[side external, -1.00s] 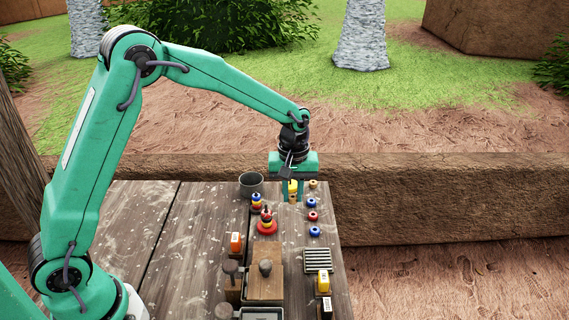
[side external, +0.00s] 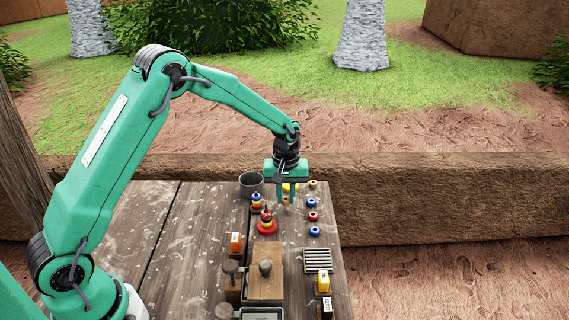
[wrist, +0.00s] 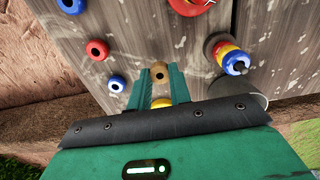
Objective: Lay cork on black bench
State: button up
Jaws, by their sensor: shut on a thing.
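My gripper (side external: 286,201) is shut on a small brown cork (side external: 285,199), low over the back part of the wooden table. In the wrist view the cork (wrist: 157,74) shows a dark round mark and sits between my fingertips (wrist: 160,75). I cannot tell whether it touches the table. A yellow object (side external: 290,187) stands just behind my fingers, partly hidden, and it also shows in the wrist view (wrist: 160,103). I cannot make out for certain which thing is the black bench.
A grey can (side external: 251,186) and stacked rings (side external: 267,224) stand left of my gripper. Loose rings (side external: 313,216) line the right. The table's left is clear.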

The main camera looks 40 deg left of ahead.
jog(key=shift+f, duration=0.85)
jog(key=shift+f, duration=0.15)
jog(key=o, duration=0.8)
notch_tip(320, 180, up, 12)
jog(key=shift+r, duration=0.2)
dwell(0.3)
